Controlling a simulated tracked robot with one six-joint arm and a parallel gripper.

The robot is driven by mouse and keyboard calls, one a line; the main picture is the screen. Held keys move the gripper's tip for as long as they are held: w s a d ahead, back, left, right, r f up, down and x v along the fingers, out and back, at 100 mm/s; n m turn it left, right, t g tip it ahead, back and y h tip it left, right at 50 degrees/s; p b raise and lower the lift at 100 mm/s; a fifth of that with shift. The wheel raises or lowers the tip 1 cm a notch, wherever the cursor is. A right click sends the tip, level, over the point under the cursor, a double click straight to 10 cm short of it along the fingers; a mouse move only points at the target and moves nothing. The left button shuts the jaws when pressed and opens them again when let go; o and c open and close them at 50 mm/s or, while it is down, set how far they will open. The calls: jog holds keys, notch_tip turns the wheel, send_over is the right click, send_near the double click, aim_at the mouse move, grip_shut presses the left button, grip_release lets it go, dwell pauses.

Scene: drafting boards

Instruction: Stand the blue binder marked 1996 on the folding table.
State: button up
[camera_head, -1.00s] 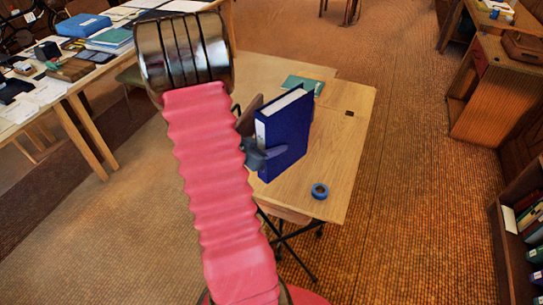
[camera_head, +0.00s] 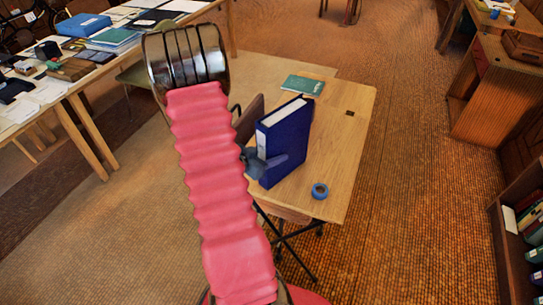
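The blue binder (camera_head: 290,140) is upright over the folding table (camera_head: 345,140), its pale spine label facing left; the label is too small to read. Its lower edge looks at or very near the tabletop, and I cannot tell if it touches. My gripper (camera_head: 272,160) is at the spine side, shut on the binder, with one dark finger across the blue near cover. The other finger is hidden behind the binder. My arm covers part of the view left of the table.
A green book (camera_head: 302,85) lies at the table's far end and a blue tape roll (camera_head: 320,190) near its front edge. A chair back (camera_head: 249,117) stands against the table's left side. The tabletop right of the binder is clear.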

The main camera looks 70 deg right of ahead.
jog(key=shift+o, duration=1.4)
jog(key=shift+r, duration=0.1)
jog(key=v, duration=1.2)
